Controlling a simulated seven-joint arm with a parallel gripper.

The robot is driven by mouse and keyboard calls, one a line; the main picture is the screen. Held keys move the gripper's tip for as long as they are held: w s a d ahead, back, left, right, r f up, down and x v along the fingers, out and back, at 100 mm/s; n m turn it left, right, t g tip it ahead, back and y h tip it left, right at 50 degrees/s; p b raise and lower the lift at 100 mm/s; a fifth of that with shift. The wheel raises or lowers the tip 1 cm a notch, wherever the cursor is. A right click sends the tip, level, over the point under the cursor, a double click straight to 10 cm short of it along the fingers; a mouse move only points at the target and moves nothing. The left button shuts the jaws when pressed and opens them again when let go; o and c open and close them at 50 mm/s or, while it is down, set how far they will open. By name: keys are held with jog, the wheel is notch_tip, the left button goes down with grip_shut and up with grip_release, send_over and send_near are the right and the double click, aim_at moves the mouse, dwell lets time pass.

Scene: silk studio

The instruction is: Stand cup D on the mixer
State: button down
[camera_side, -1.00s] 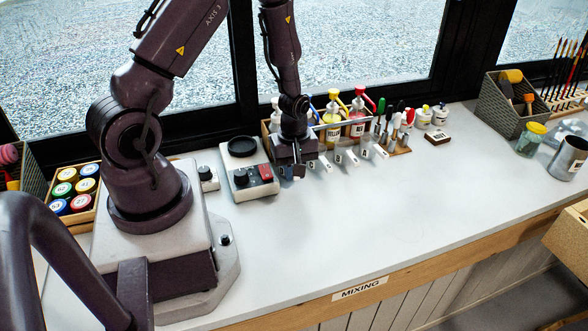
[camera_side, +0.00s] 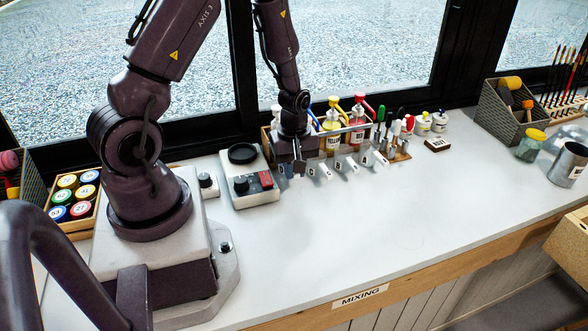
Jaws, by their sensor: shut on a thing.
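The mixer (camera_side: 262,198) is a pale box with a black round plate (camera_side: 243,153) on top, a black knob and a red switch. It stands left of my gripper (camera_side: 298,168). My gripper points down at the left end of a row of letter tags, beside the tag D (camera_side: 283,170). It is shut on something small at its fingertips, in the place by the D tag. Whether that is cup D cannot be made out, as the fingers and the small size hide it. The round plate looks empty.
A rack with pump bottles (camera_side: 332,125) stands behind the tags, close to my gripper. Pens and small bottles (camera_side: 423,122) are to its right. Paint pots (camera_side: 73,196) are at the left. The table front (camera_side: 400,225) is clear.

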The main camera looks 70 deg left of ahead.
notch_tip(320, 180, up, 5)
jog(key=shift+r, duration=0.1)
notch_tip(320, 180, down, 5)
jog(key=shift+f, duration=0.1)
jog(key=shift+r, duration=1.2)
jog(key=s+a+r+n, duration=0.3)
jog(key=s+r, duration=0.2)
jog(key=s, duration=0.3)
jog(key=a, duration=0.1)
jog(key=a+f, duration=0.1)
jog(key=a, duration=0.1)
jog(key=a+f, duration=0.1)
jog(key=a, duration=0.1)
jog(key=shift+f, duration=1.2)
